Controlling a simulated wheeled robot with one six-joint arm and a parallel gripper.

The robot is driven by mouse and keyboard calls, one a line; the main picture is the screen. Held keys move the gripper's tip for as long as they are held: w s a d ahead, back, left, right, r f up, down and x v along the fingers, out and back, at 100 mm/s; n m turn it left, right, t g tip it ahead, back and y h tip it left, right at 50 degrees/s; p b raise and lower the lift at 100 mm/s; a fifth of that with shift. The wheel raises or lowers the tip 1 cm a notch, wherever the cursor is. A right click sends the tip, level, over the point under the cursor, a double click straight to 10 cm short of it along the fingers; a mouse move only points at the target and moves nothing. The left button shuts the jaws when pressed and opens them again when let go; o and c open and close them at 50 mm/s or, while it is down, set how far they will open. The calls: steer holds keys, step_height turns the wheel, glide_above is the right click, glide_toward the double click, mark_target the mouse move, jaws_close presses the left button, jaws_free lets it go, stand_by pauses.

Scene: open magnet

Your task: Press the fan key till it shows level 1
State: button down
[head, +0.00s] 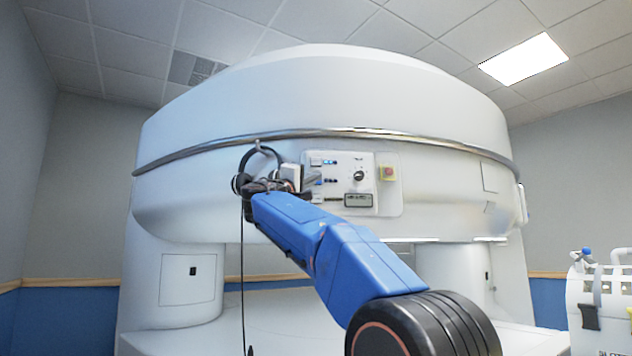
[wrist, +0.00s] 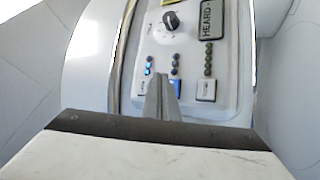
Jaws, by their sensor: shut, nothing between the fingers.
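The control panel (head: 389,204) is on the front of the white magnet; it also shows in the wrist view (wrist: 228,101). It has three keys, each with a line of small lamps. In the wrist view these are a pale left key (wrist: 139,88), a blue middle key (wrist: 176,88) and a pale right key (wrist: 206,90). Two of the left key's lamps (wrist: 148,66) look bright blue. Key labels are too small to read, so I cannot tell which is the fan key. My gripper (wrist: 161,80) is shut and empty, its tips between the left and middle keys; contact is unclear.
A dark knob (wrist: 171,20) and a grey display (wrist: 210,20) sit on the panel beyond the lamps. Black headphones (head: 240,183) hang just left of the panel, close to my wrist, with a cable hanging down.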

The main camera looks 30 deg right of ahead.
steer(key=shift+w+d, duration=0.3)
steer(key=shift+w, duration=0.3)
stand_by(1.7)
steer(key=shift+w+d, duration=0.2)
steer(key=shift+w, duration=0.2)
steer(key=shift+w+d, duration=0.15)
steer(key=shift+w, duration=0.3)
stand_by(0.9)
steer(key=shift+s, duration=0.15)
stand_by(0.3)
steer(key=shift+s+a, duration=0.35)
steer(key=shift+s, duration=0.35)
steer(key=shift+s+a, duration=0.35)
steer(key=shift+s, duration=0.4)
steer(key=shift+s+a, duration=0.3)
steer(key=shift+s, duration=0.5)
steer(key=shift+s+a, duration=0.35)
steer(key=shift+s, duration=0.4)
